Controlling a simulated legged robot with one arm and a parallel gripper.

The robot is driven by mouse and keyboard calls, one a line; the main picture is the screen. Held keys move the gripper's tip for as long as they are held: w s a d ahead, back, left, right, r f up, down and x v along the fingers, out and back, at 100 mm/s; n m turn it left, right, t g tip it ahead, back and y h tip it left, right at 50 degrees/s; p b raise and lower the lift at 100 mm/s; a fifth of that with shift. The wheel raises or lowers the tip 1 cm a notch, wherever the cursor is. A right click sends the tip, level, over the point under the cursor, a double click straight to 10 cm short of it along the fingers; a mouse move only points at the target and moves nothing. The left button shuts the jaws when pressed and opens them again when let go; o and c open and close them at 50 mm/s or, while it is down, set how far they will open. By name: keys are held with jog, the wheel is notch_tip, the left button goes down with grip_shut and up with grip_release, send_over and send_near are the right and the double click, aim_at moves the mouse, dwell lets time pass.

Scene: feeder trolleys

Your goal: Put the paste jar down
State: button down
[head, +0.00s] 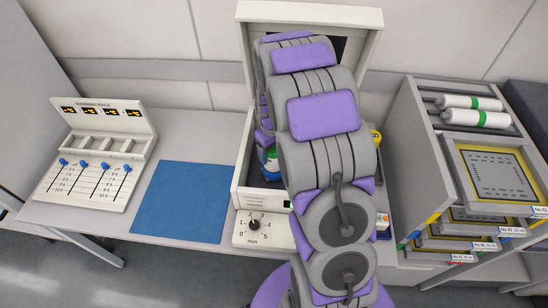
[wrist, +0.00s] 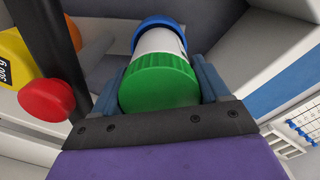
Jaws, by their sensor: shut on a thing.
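The paste jar (wrist: 158,84) has a green lid, a white body and a blue end. It fills the middle of the wrist view, lid toward the camera. My gripper (wrist: 160,74) is shut on it, with a blue-grey finger on each side. In the head view the jar (head: 271,160) shows as a small green, white and blue patch left of my arm, inside the open white machine (head: 240,180). My arm hides most of the machine's inside. I cannot tell whether the jar touches anything below it.
A yellow weight (wrist: 22,52) marked 300 g, a black rod and a red knob (wrist: 46,100) are close left of the jar. A blue mat (head: 182,202) lies empty on the bench. The warm-up rack (head: 100,150) stands left; a trolley (head: 413,150) with rolls and framed stencils stands right.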

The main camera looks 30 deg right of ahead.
jog(key=f, duration=0.3)
jog(key=shift+a+b, duration=0.2)
jog(key=shift+b, duration=0.1)
jog(key=shift+d+f, duration=0.15)
jog(key=shift+f, duration=0.05)
jog(key=shift+d+r, duration=0.1)
jog(key=shift+d, duration=0.1)
jog(key=shift+c, duration=1.5)
grip_release()
jog(key=shift+d, duration=0.15)
jog(key=o, duration=0.3)
jog(key=shift+a, duration=0.3)
